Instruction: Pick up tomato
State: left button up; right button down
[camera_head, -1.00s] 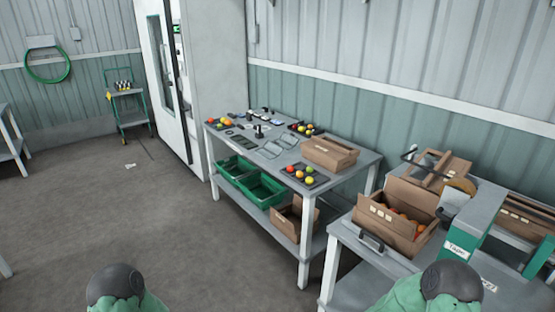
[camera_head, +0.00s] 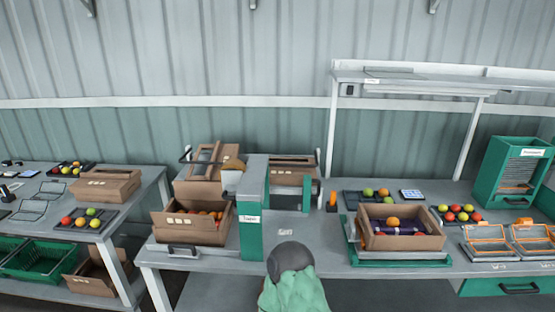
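Tomatoes show in several places on the tables. An open cardboard box (camera_head: 404,241) on the right table holds an orange tomato (camera_head: 392,222) and dark purple items. Red and green tomatoes (camera_head: 458,213) lie on a dark tray to its right. Green and orange tomatoes (camera_head: 375,192) lie on another tray behind the box. An open box (camera_head: 190,232) at centre left holds several orange-red tomatoes (camera_head: 212,214). A tray on the left table holds red, yellow and green tomatoes (camera_head: 81,217).
A green and grey taping machine (camera_head: 252,210) stands between the two open boxes. A green cabinet (camera_head: 511,172) and orange-rimmed clear containers (camera_head: 487,240) are at the right. A shelf frame (camera_head: 410,82) rises behind. Green crates (camera_head: 45,258) sit under the left table.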

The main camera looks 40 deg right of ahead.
aim_at(392, 222)
jog(key=z, duration=1)
